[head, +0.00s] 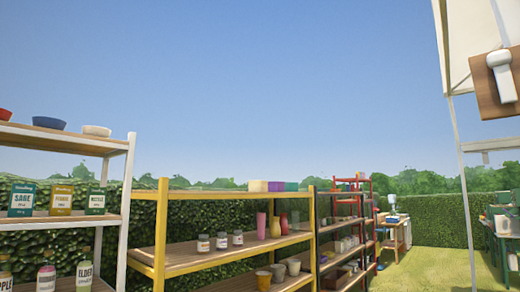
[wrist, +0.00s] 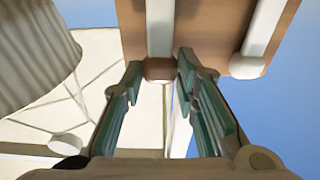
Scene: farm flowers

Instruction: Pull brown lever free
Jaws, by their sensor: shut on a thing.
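In the wrist view my gripper (wrist: 159,66) points up, its two green-padded fingers on either side of a small rounded brown piece, which I take to be the brown lever (wrist: 158,71). The fingers are shut on it. Behind it is a brown board (wrist: 212,40) with a white vertical bar (wrist: 160,28) running up from the lever. In the head view a brown board (head: 484,98) with a white fitting (head: 502,76) shows at the upper right. My gripper and the brown lever cannot be made out there.
A second white bar (wrist: 262,38) stands right of the lever, and a ribbed pale object (wrist: 35,50) at the left. In the head view a white canopy post (head: 461,170) stands at the right. A yellow shelf (head: 161,235) and a white shelf (head: 127,200) stand at the left.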

